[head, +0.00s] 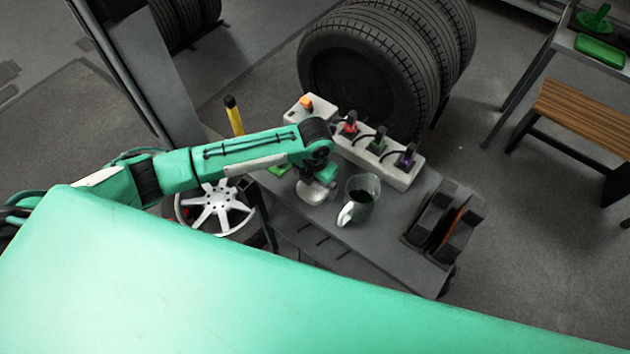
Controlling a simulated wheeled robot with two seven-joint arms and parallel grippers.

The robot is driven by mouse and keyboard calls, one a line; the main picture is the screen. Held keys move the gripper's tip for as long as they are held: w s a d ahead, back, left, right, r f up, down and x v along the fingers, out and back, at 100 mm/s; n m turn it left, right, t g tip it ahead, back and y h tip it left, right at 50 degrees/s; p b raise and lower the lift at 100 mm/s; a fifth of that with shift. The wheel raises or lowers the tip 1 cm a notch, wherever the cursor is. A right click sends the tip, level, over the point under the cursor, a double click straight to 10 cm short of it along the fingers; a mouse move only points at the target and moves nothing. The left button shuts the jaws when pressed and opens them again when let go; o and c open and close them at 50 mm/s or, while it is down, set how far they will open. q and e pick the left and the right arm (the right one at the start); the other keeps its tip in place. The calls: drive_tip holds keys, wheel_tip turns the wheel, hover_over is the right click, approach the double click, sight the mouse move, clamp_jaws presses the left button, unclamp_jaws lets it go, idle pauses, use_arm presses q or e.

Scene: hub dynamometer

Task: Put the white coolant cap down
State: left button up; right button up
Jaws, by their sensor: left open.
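My left gripper (316,194) hangs from the green arm over the grey bench (400,238), left of a grey jug (361,190). The gripper is open; its fingers are small and partly hidden under the wrist. I cannot pick out the white coolant cap with certainty. A white rounded piece (345,214) shows at the jug's lower left side; I cannot tell whether it is the jug's handle or a separate thing. My right gripper is not in view.
A white block with red, green and purple plugs (377,152) lies along the bench's back edge. A black holder (445,222) stands at the right end. Tires (375,75) stand behind; a wheel rim (215,206) is at left. The bench front is clear.

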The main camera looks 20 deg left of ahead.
use_arm(q)
drive_tip(key=shift+r, duration=0.4)
wheel_tip(320, 180, up, 12)
drive_tip(key=b, duration=0.3)
drive_tip(key=shift+f, duration=0.25)
drive_tip(key=shift+f, duration=0.1)
